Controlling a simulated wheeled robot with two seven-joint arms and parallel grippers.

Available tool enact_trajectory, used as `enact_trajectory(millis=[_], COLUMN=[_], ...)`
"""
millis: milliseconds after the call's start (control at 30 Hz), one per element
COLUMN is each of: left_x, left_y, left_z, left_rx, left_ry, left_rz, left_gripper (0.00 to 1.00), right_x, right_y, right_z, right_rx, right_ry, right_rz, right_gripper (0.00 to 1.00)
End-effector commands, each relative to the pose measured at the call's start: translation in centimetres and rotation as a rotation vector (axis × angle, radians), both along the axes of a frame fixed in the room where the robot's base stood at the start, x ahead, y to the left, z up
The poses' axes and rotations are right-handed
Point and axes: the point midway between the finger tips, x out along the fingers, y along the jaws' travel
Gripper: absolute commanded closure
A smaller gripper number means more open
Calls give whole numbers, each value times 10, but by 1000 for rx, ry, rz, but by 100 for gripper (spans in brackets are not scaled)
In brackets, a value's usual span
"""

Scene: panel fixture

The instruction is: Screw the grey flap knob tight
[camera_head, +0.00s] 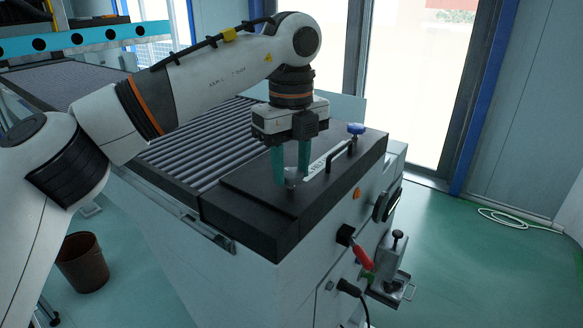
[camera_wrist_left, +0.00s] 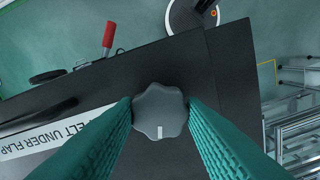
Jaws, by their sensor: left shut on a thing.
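The grey flap knob (camera_wrist_left: 159,111) is a lobed knob with a white mark on its lower edge in the left wrist view. It sits on the black flap (camera_wrist_left: 215,62). My left gripper (camera_wrist_left: 160,113) has its two green fingers on either side of the knob, shut on it. In the head view my left gripper (camera_head: 291,180) points straight down at the flap (camera_head: 245,205), with the knob (camera_head: 291,184) small between the fingertips. My right gripper is not in view.
A red-handled lever (camera_head: 362,257) and a clamp-like fixture (camera_head: 393,270) are on the machine's side. Rollers (camera_head: 205,140) lie left of the flap. A brown bin (camera_head: 82,262) stands on the floor.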

Motion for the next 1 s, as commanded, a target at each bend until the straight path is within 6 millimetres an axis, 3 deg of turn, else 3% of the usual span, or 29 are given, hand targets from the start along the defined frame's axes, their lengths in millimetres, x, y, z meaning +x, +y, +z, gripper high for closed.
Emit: enact_trajectory(millis=[1000], left_x=[1], left_y=[1], left_z=[2], left_rx=[0], left_ry=[-2], left_rz=[-964], left_gripper=[86], right_x=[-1], right_y=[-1], right_z=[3], right_rx=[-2], right_ry=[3], right_rz=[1], right_gripper=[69])
